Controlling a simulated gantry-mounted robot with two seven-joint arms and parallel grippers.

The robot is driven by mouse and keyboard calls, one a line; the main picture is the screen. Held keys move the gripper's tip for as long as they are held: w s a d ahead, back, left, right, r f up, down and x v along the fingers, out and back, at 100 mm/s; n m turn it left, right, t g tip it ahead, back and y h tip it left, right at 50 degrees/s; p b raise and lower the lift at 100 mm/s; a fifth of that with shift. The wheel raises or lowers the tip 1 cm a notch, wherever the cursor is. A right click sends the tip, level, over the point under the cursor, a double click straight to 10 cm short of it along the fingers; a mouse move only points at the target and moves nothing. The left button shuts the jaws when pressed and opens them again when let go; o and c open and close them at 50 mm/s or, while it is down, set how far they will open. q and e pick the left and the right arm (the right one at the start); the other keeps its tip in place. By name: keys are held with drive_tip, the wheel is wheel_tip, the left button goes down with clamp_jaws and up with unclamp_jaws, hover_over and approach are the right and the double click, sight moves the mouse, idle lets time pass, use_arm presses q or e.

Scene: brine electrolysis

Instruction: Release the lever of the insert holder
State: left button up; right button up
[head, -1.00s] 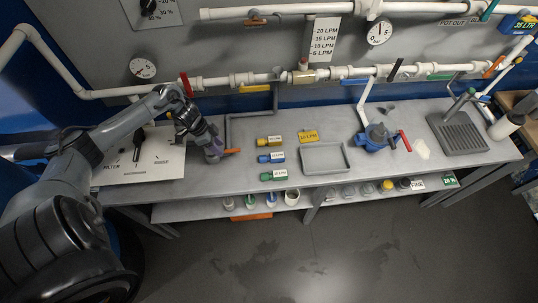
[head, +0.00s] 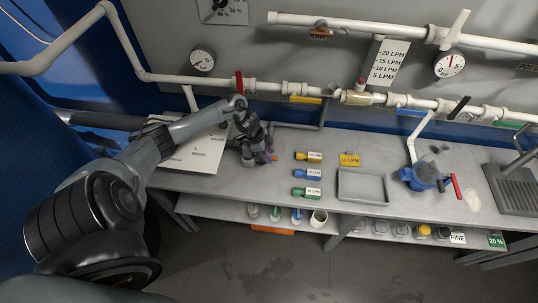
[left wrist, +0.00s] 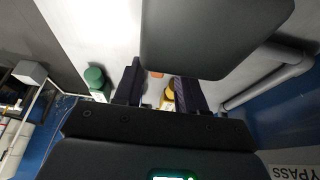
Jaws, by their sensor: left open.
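My left gripper (head: 258,158) is low over the left part of the grey bench, open. A small orange piece (head: 272,158), which looks like a lever end, shows just right of its fingers in the head view. In the left wrist view an orange patch (left wrist: 157,74) lies between the two dark, parted fingers of my left gripper (left wrist: 157,82). I cannot tell whether a finger touches it. The holder body is mostly hidden behind my gripper, at the low end of a grey pipe (head: 296,126). My right gripper is not in view.
Yellow (head: 307,156), blue (head: 306,174) and green (head: 306,192) labelled inserts stand to the right, near a grey tray (head: 362,186). A white panel (head: 190,155) lies left. Pipes with a red-handled valve (head: 239,82) run behind. Bench room between gripper and inserts is clear.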

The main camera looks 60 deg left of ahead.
use_arm(q)
drive_tip(key=shift+w+d+f, duration=0.1)
drive_tip(key=shift+f, duration=0.25)
clamp_jaws()
